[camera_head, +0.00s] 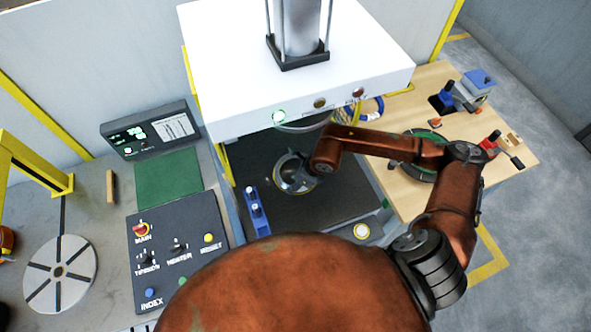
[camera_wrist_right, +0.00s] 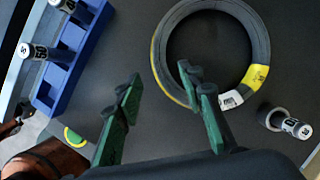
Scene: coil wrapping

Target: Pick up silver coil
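The silver coil (camera_head: 279,172) is a grey ring lying flat on the dark surface beneath the white press. In the right wrist view the coil (camera_wrist_right: 164,28) shows yellow patches and a white label. My right gripper (camera_head: 312,170) is at the coil's right side, and the arm partly hides the coil in the head view. In the right wrist view its two green fingers (camera_wrist_right: 161,76) are apart with nothing held. One finger overlaps the coil's near-left rim; I cannot tell whether it touches. My left gripper is not in view.
A blue rack (camera_wrist_right: 82,55) with labelled cylinders stands left of the coil. A loose cylinder (camera_wrist_right: 296,128) lies at the right. The white press head (camera_head: 230,70) overhangs the coil. A wooden table (camera_head: 505,185) and control panel (camera_head: 178,262) flank the bay.

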